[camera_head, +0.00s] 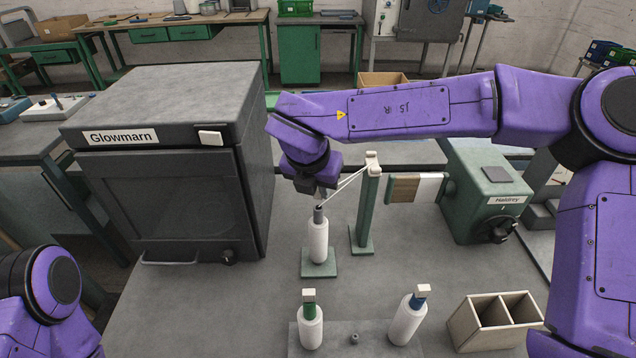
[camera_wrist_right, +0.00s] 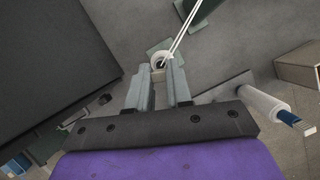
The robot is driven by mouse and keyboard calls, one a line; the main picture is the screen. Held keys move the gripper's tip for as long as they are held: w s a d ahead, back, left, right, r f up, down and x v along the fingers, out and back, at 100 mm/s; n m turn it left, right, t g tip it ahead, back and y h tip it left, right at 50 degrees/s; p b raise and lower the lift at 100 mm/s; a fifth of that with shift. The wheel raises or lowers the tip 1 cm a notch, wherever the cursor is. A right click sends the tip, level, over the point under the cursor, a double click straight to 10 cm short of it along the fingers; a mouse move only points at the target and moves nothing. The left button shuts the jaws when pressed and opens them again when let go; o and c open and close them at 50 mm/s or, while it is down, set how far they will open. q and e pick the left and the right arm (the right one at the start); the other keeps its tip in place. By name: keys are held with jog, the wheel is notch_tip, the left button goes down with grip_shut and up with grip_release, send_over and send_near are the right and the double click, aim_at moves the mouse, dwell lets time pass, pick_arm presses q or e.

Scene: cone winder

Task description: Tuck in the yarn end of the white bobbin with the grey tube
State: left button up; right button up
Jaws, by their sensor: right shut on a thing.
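The white bobbin with the grey tube (camera_head: 318,240) stands upright on a green base plate (camera_head: 320,272). My right gripper (camera_head: 319,196) is right above its grey tube, pointing down. In the right wrist view, the gripper (camera_wrist_right: 164,88) is shut on a small pale piece (camera_wrist_right: 158,76), which looks like the yarn end, close to the bobbin's top (camera_wrist_right: 161,60). White yarn (camera_head: 346,184) runs slanting from near the tube top to the head of a green post (camera_head: 368,205). The fingers partly hide the tube's top. My left gripper is out of view.
White bobbins with a green tube (camera_head: 309,328) and a blue tube (camera_head: 408,320) stand in front. A two-part box (camera_head: 480,335) is at front right. The Glowmarn cabinet (camera_head: 165,190) is left; the green Naldrey winder (camera_head: 480,205) is right, behind the post.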

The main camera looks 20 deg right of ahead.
jog(key=shift+w+f+b, duration=0.15)
jog(key=shift+f+b, duration=0.15)
jog(key=shift+f, duration=0.65)
jog(key=shift+w+f, duration=0.15)
jog(key=shift+f, duration=0.1)
jog(key=shift+w, duration=0.1)
jog(key=shift+s+r, duration=0.15)
jog(key=shift+s, duration=0.1)
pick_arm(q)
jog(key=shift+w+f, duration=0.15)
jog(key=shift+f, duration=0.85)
pick_arm(e)
jog(key=shift+w+f, duration=0.15)
jog(key=shift+f, duration=0.2)
jog(key=shift+r, duration=0.1)
pick_arm(q)
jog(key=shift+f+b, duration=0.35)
jog(key=shift+b, duration=0.25)
pick_arm(e)
jog(key=shift+d+f, duration=0.1)
jog(key=shift+f, duration=0.25)
